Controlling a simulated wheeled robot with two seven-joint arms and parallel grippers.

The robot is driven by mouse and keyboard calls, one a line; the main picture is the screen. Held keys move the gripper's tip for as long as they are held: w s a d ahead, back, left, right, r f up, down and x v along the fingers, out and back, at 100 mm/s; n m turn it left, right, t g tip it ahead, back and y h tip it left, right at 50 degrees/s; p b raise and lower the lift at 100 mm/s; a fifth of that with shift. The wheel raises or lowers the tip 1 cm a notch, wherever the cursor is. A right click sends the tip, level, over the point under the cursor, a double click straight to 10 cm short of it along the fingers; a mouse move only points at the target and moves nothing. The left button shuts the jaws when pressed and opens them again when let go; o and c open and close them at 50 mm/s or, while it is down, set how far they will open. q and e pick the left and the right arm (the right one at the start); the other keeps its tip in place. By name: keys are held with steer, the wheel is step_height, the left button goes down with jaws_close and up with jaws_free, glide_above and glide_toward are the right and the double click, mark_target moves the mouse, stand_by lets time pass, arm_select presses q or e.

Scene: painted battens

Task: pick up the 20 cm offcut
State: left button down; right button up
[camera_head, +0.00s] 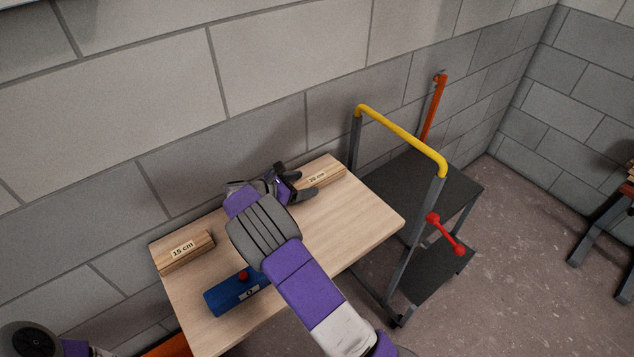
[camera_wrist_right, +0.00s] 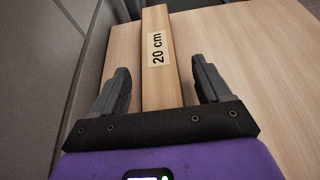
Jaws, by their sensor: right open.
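The 20 cm offcut (camera_head: 325,179) is a light wooden batten with a "20 cm" label, lying near the back edge of the wooden table (camera_head: 350,225). In the right wrist view the offcut (camera_wrist_right: 154,80) runs lengthwise between the two fingers of my right gripper (camera_wrist_right: 161,92). The fingers are open, with a gap on each side of the wood. In the head view my right gripper (camera_head: 308,186) is at the near end of the offcut, and its hand hides that end. At the lower left of the head view, a part of my left arm shows, but its gripper does not.
A batten labelled 15 cm (camera_head: 186,252) lies at the table's left. A blue block with a red knob (camera_head: 226,296) sits near the front edge, partly behind my right arm. A dark cart with a yellow rail (camera_head: 400,139) stands right of the table. The grey wall is close behind.

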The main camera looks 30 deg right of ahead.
steer(key=shift+r, duration=0.1)
steer(key=c, duration=1.1)
